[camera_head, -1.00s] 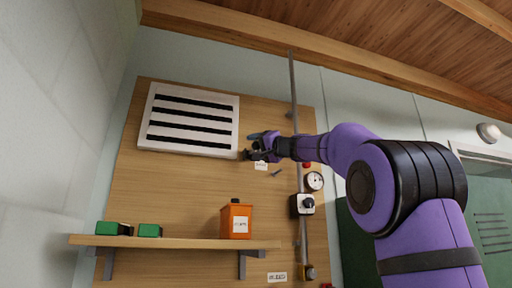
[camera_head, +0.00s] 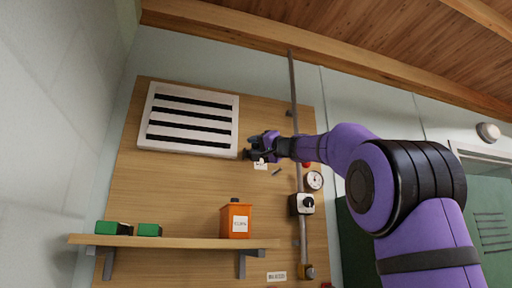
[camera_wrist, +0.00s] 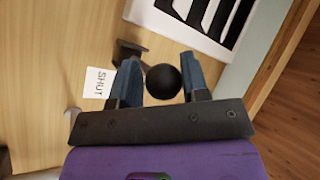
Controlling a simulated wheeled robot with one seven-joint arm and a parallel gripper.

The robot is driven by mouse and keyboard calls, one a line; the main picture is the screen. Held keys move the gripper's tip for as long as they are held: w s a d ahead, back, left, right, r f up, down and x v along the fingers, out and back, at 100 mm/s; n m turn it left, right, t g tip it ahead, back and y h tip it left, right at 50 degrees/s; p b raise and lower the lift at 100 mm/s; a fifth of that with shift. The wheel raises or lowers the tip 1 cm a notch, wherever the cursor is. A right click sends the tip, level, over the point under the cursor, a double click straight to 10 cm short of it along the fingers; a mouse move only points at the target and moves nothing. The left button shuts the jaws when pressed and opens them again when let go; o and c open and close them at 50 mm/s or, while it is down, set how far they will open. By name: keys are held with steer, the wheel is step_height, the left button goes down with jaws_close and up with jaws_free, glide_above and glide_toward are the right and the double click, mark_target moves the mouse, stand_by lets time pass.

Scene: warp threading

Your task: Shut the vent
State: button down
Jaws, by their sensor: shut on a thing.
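The vent (camera_head: 190,121) is a white slatted panel at the upper left of the wooden board. Dark gaps show between its slats, so it looks open. My gripper (camera_head: 258,147) is just right of the vent's lower right corner. In the wrist view, a round black knob (camera_wrist: 163,82) sits between my two blue fingers, and my gripper is shut on it. A black bracket (camera_wrist: 130,50) stands beside the knob. A white label reading SHUT (camera_wrist: 97,87) is on the board to the left of the fingers. The knob's stem is hidden.
A wooden shelf (camera_head: 180,242) below holds an orange container (camera_head: 236,221) and two green blocks (camera_head: 149,230). A vertical pipe (camera_head: 292,90), a gauge (camera_head: 314,180) and a switch box (camera_head: 302,204) are right of the gripper. The board between vent and shelf is clear.

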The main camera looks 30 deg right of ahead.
steer(key=shift+a, duration=0.15)
steer(key=shift+w+f+n+t+y, duration=0.1)
steer(key=shift+f+n+t+y, duration=0.7)
steer(key=shift+f+n+y, duration=0.4)
steer(key=shift+w+d+f+n+t+y, duration=0.15)
steer(key=shift+f+n+y, duration=0.15)
steer(key=shift+n+y, duration=0.35)
steer(key=shift+w+f+n+t+y, duration=0.2)
steer(key=shift+f+n+y, duration=0.1)
steer(key=shift+n+y, duration=0.35)
steer(key=shift+w+d+f+n+t+y, duration=0.15)
steer(key=shift+f+n+y, duration=0.15)
steer(key=shift+n+y, duration=0.3)
steer(key=shift+a, duration=0.1)
steer(key=c, duration=0.8)
jaws_free()
steer(key=shift+a, duration=0.1)
steer(key=shift+o, duration=0.2)
steer(key=shift+f, duration=0.1)
steer(key=v, duration=1.1)
